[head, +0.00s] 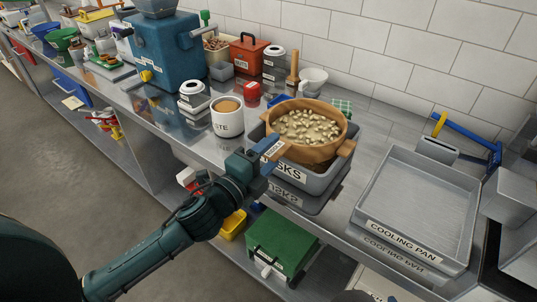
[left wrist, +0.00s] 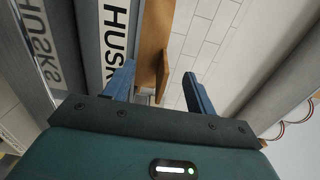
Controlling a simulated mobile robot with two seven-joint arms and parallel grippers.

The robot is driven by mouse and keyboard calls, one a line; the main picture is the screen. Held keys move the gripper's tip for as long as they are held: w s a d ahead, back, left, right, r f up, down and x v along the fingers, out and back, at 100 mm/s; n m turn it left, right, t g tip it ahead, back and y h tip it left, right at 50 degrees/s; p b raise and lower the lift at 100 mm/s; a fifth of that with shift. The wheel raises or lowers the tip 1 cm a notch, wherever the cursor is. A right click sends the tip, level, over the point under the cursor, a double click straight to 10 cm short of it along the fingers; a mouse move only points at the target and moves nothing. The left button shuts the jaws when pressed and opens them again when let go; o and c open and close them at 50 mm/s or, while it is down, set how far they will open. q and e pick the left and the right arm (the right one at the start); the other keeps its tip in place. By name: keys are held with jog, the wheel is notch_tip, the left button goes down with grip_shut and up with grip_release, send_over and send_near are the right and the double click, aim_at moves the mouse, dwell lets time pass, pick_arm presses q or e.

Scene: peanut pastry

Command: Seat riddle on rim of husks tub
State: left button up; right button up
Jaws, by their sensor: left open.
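My left gripper (head: 270,150) is at the riddle's left side, over the tub's front-left edge. In the left wrist view my left gripper (left wrist: 160,88) is open, with part of the wooden riddle (left wrist: 153,45) beyond and between its fingers. The tub's label (left wrist: 115,35) shows to the left. My right gripper is not in view.
A white cup of paste (head: 227,120) stands just left of the tub, near a red tin (head: 252,93). A cooling pan (head: 418,205) lies to the right. A white mortar (head: 313,80) and tiled wall are behind. A blue mill (head: 165,50) stands farther left.

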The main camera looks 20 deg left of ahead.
pick_arm(q)
jog(key=v, duration=0.7)
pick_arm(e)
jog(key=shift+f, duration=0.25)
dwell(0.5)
pick_arm(q)
jog(key=shift+r, duration=0.1)
jog(key=s+d+f+n+g+y+p, duration=0.1)
jog(key=s+f+n+g+p, duration=0.1)
jog(key=s+f+n, duration=0.4)
jog(key=s+d+f+n+g+y+p, duration=0.1)
jog(key=s+f+n+g, duration=0.3)
jog(key=f+n, duration=0.7)
jog(key=shift+s+f+n+y+p, duration=0.35)
jog(key=shift+s+n+p, duration=0.35)
jog(key=shift+s+n, duration=0.25)
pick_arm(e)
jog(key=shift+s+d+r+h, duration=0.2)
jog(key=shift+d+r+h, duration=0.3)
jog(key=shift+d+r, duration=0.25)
pick_arm(q)
jog(key=shift+r, duration=0.1)
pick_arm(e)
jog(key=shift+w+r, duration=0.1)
